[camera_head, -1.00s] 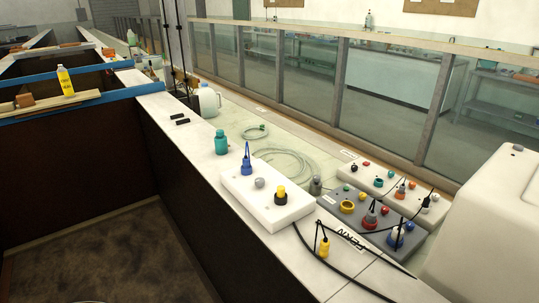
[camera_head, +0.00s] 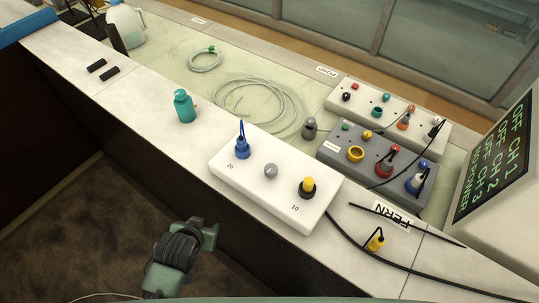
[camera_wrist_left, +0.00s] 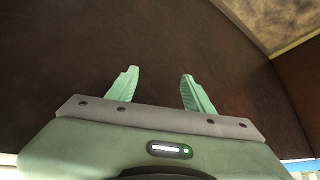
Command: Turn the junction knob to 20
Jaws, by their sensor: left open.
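The white junction box (camera_head: 262,201) lies on the pale counter in the head view. It is marked 20 near its left end and 10 near its right end. The small grey junction knob (camera_head: 271,171) sits between a blue plug (camera_head: 242,148) and a black-and-yellow plug (camera_head: 308,187). I cannot tell which way the knob points. My left gripper (camera_wrist_left: 160,73) is open and empty in the left wrist view, facing a dark brown surface, with the box out of that view. In the head view, my left arm is below the box, apart from it. My right gripper is not in view.
A teal bottle (camera_head: 184,106) stands left of the box. A grey box (camera_head: 377,164) with coloured plugs is behind it to the right. A yellow plug (camera_head: 376,240) and black cables lie at right. A display (camera_head: 498,160) stands at the far right. The counter's front edge drops to a dark panel.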

